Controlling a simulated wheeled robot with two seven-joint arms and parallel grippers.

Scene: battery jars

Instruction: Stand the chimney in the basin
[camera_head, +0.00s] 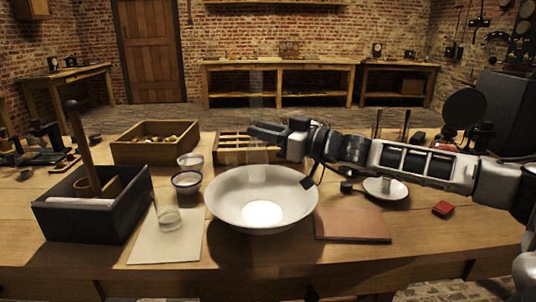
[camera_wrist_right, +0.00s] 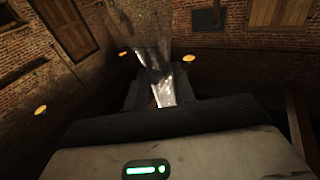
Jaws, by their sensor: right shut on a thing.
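The chimney (camera_head: 256,92) is a clear glass tube, faint and upright in the head view. My right gripper (camera_head: 259,138) is shut on it, over the far rim of the basin. The chimney also shows as clear glass with bright glints in the right wrist view (camera_wrist_right: 158,75). The basin (camera_head: 228,212) is a wide white bowl at the middle of the table, with a bright patch in its bottom. The chimney's lower end is hard to make out, and I cannot tell its height above the basin. My left gripper is not in view.
A glass jar (camera_head: 168,214) stands on a pale sheet (camera_head: 160,250) left of the basin. Small bowls (camera_head: 187,180) are close to its left rim. A dark box (camera_head: 121,223) stands farther left. A brown mat (camera_head: 352,225) and a saucer (camera_head: 372,190) lie right.

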